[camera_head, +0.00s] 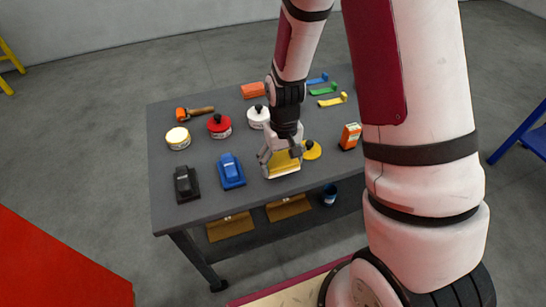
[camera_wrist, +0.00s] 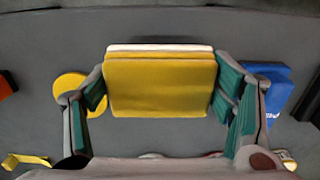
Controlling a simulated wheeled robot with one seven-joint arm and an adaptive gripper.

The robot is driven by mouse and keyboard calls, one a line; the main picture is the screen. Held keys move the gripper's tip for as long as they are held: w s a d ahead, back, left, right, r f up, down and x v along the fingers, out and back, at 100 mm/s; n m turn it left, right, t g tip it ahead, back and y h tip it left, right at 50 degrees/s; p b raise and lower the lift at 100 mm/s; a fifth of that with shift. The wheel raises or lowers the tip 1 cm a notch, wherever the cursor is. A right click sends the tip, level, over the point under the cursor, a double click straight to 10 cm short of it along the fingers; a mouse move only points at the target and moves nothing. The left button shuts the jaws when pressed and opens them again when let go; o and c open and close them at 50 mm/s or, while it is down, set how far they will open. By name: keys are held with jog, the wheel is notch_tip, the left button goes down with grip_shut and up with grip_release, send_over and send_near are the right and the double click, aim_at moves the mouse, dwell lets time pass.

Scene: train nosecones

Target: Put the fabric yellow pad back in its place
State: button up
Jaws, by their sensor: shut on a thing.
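A rectangular yellow pad (camera_head: 284,168) with a pale layer along one edge is between the fingers of my gripper (camera_head: 281,162). My gripper is shut on it over the near side of the grey table. In the wrist view the yellow pad (camera_wrist: 160,86) spans the gap, with a teal-lined finger against each side. I cannot tell whether the pad touches the table. A round yellow disc (camera_head: 312,150) lies on the table just right of my gripper; it also shows in the wrist view (camera_wrist: 70,88), partly behind a finger.
On the grey table (camera_head: 215,202) stand a blue block-like tool (camera_head: 231,171), a black one (camera_head: 186,184), round yellow, red and white items, an orange hammer (camera_head: 195,112) and an orange box (camera_head: 350,136). Coloured brackets lie at the back right. The near edge is clear.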

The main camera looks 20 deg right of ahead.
aim_at(273, 158)
jog(key=w, duration=0.5)
jog(key=shift+w+a+f, duration=0.2)
jog(key=shift+a+f, duration=0.1)
jog(key=shift+f+p, duration=0.45)
jog(key=shift+f, duration=1.3)
jog(key=shift+f, duration=0.1)
jog(key=o, duration=1.2)
